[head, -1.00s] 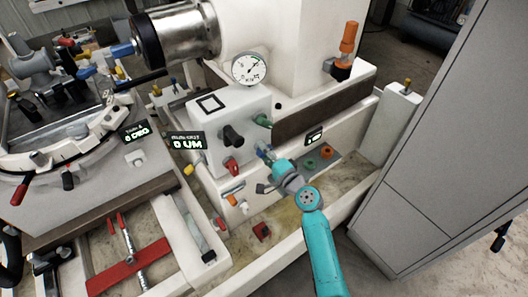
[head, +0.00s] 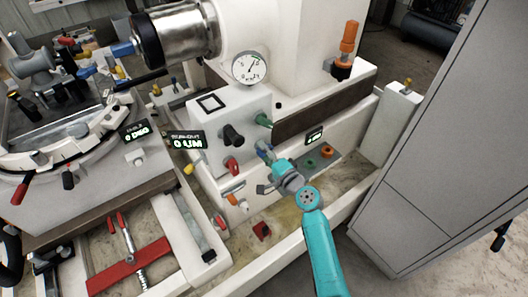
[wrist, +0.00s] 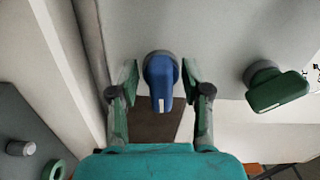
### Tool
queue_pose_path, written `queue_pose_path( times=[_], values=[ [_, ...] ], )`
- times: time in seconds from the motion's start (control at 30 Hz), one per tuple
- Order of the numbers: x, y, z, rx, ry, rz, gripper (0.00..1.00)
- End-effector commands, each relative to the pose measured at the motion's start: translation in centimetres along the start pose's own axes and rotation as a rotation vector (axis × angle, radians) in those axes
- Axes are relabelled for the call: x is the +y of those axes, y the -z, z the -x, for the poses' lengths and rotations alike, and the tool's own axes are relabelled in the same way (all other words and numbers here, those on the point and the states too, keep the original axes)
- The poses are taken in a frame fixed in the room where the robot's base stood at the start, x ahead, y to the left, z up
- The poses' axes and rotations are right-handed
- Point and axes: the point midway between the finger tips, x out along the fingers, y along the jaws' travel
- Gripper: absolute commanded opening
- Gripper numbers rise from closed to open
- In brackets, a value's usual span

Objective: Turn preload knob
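A blue knob (wrist: 161,80) with a white mark on its lower end sits on a pale panel in the wrist view. My gripper (wrist: 163,88) is open, with one finger on each side of the blue knob and a visible gap to each side. In the head view, my gripper (head: 266,152) is at the front of the white machine housing, close to the blue knob, which it largely hides. A green knob (wrist: 277,88) is to the right in the wrist view and also shows in the head view (head: 264,120). I cannot tell by label which is the preload knob.
A dial gauge (head: 250,67) stands above the housing. A black knob (head: 233,136) and a red knob (head: 232,166) are to the left of my gripper. A small display (head: 188,141) reads 0 UM. A grey cabinet (head: 450,150) stands at the right.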

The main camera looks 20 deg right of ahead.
Motion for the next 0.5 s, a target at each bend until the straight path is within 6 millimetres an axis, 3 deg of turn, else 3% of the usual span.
queue_pose_path(
  times=[0.17,0.5],
  values=[
    [0.0,0.0,1.2,0.001,0.0,0.0,0.48],
    [0.1,0.0,7.7,0.002,-0.001,-0.001,0.48]
  ],
)
